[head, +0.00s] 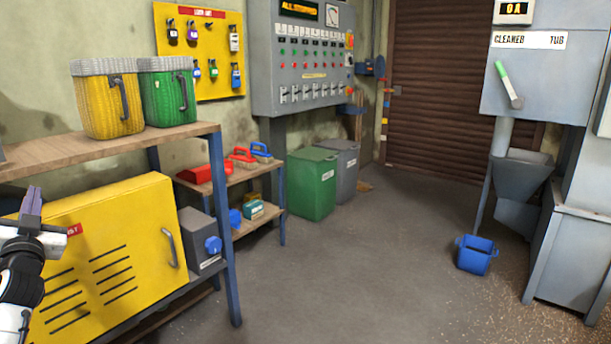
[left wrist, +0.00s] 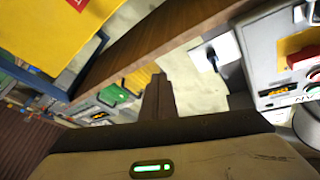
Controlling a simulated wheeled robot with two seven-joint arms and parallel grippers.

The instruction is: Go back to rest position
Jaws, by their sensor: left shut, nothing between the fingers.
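My left gripper (head: 32,207) shows at the left edge of the head view, its fingers together and pointing up, with nothing between them. It is in front of the yellow louvred panel (head: 100,262) and below the level of the wooden shelf top (head: 60,150). In the left wrist view its shut fingers (left wrist: 160,90) stand in the middle, pointing toward the wall area under a wooden board (left wrist: 165,40). My right gripper is not in either view.
A yellow basket (head: 105,105) and a green basket (head: 168,97) stand on the shelf. A green bin (head: 312,185) stands by the wall. A blue bucket (head: 476,255) is on the floor below the grey hopper (head: 522,175). The middle floor (head: 370,250) is clear.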

